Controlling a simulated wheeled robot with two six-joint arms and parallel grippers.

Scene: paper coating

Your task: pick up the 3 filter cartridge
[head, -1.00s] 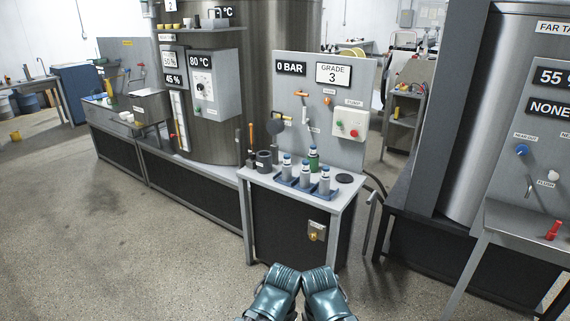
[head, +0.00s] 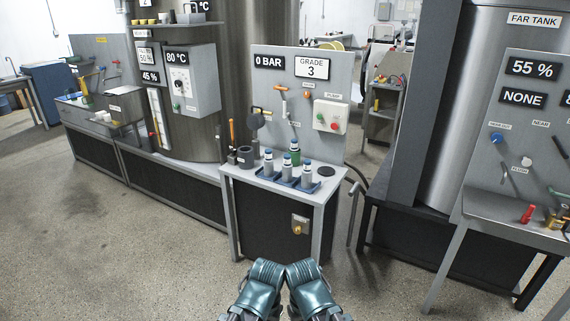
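Several small grey bottle-like cartridges with blue-and-white tops stand upright on the small metal table. One is at the left (head: 268,163), one in the middle (head: 287,167) and one at the right (head: 307,174), all in a blue tray (head: 316,186). A green-bodied one (head: 294,151) stands just behind them. Any number marks on them are too small to read. My two arms show at the bottom centre, in front of the table and well short of the cartridges. Their gripper fingertips cannot be made out.
The table (head: 250,177) also holds a dark cup (head: 245,157) and a black disc (head: 326,171). A panel behind reads 0 BAR and GRADE 3 (head: 312,67). A second bench (head: 500,222) stands at the right. The floor (head: 130,245) at front left is clear.

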